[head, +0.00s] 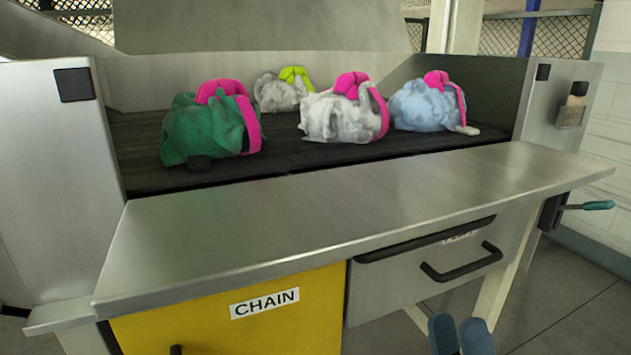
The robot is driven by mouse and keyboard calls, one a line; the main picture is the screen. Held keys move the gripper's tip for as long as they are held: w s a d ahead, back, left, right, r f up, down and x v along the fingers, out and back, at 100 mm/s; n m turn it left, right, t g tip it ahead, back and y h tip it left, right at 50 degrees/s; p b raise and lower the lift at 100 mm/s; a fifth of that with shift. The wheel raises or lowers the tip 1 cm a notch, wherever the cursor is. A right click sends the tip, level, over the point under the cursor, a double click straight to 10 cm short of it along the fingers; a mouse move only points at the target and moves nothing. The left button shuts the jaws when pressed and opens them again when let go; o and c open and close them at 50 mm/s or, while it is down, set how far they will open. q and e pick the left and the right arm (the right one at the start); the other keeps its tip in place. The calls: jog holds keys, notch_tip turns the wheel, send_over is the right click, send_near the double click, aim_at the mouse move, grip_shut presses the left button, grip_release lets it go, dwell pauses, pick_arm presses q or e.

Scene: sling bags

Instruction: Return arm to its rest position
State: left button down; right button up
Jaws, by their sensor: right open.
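My right gripper (460,335) shows at the bottom edge, right of centre. Its two blue fingertips are apart, with nothing between them. It is below and in front of the metal counter, away from the bags. My left gripper is not in view. Four sling bags sit on the dark belt: a green bag with a pink strap (200,128), a white bag with a yellow-green strap (275,94), a white bag with a pink strap (335,117) and a light blue bag with a pink strap (420,106).
The bare metal counter (330,205) runs across the front. Below it are a yellow panel (240,320) labelled CHAIN and a grey drawer front (400,290) with black handles, close to my right gripper. A teal-handled lever (598,205) sticks out at the right. Metal side walls flank the belt.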

jog(key=s+d+f+m+g+h, duration=0.3)
jog(key=f+m+g, duration=0.15)
jog(key=f, duration=0.35)
jog(key=s+d+f+m+g+h, duration=0.2)
jog(key=s+f+m+g+h, duration=0.15)
jog(key=f+m, duration=0.35)
jog(key=s+d+f+m+g, duration=0.2)
jog(key=s+f+m+g, duration=0.3)
jog(key=s+f+g, duration=0.75)
pick_arm(q)
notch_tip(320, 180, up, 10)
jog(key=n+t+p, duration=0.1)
jog(key=p, duration=1.3)
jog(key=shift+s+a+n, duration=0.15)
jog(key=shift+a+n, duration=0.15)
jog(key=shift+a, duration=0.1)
pick_arm(e)
jog(key=s+r+m+t, duration=0.1)
jog(key=s+r+t, duration=0.2)
jog(key=r, duration=0.5)
jog(key=shift+s+d+r+t, duration=0.25)
jog(key=shift+s+d+t, duration=0.1)
jog(key=shift+s, duration=0.05)
jog(key=shift+f, duration=0.15)
